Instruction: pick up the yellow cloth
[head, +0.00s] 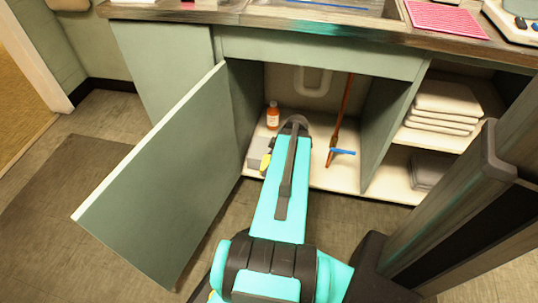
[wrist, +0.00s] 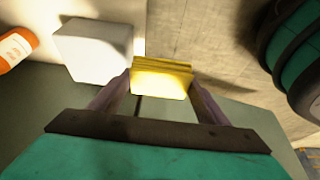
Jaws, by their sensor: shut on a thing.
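The yellow cloth (wrist: 162,80) is a small folded stack with layered edges. In the wrist view it sits between the two fingertips of my gripper (wrist: 160,84), which is shut on it from both sides. In the head view, a bit of the cloth (head: 265,162) shows just left of my arm, near the front of the open cabinet under the sink. My arm hides the fingers there.
A pale box (wrist: 92,48) is close left of the cloth, with an orange bottle (head: 272,115) behind it. The open cabinet door (head: 160,175) stands left of my arm. A wooden-handled tool (head: 340,120) leans inside, right. Folded white towels (head: 445,105) fill a right shelf.

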